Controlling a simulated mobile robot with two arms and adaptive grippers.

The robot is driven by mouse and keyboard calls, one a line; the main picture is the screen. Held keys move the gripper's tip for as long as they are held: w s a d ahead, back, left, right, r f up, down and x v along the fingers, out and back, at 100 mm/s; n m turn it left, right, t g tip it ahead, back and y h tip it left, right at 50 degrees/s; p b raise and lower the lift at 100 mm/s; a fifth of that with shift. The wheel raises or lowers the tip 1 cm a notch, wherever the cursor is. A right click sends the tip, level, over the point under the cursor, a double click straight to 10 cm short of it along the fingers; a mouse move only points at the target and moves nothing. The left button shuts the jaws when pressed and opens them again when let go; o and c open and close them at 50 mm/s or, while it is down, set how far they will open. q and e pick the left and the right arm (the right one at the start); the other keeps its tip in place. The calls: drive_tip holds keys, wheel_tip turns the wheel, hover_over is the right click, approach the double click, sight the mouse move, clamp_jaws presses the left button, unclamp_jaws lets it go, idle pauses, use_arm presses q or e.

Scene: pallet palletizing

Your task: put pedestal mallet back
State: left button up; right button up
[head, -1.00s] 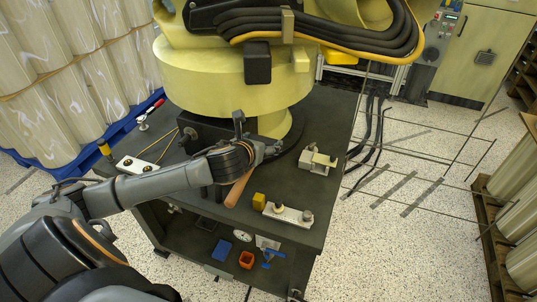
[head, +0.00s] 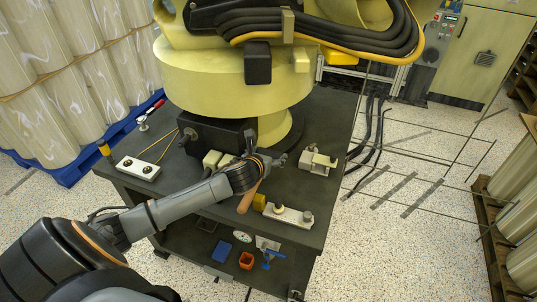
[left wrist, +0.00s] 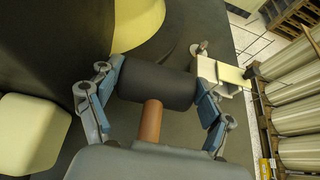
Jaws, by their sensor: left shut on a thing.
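The mallet has a black cylindrical head (left wrist: 157,84) and a brown wooden handle (left wrist: 150,121). The handle also shows in the head view (head: 248,199), pointing down toward the front edge of the pedestal top. My left gripper (head: 266,161) is shut on the mallet head. In the left wrist view its blue-padded fingers (left wrist: 158,92) press the two ends of the head. The gripper hides most of the head in the head view. The mallet is over the dark pedestal top (head: 318,201); I cannot tell whether it touches it. My right gripper is not in view.
A cream clamp block (head: 317,161) stands farther right. The yellow robot base (head: 232,80) rises behind. A white button box (head: 137,169) sits left.

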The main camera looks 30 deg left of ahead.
use_arm(q)
drive_tip(key=shift+f, duration=0.55)
drive_tip(key=o, duration=1.3)
drive_tip(key=shift+o, duration=0.2)
drive_tip(key=shift+r, duration=0.3)
drive_tip(key=v, duration=1.2)
drive_tip(key=shift+r, duration=0.25)
drive_tip(key=shift+d, duration=0.1)
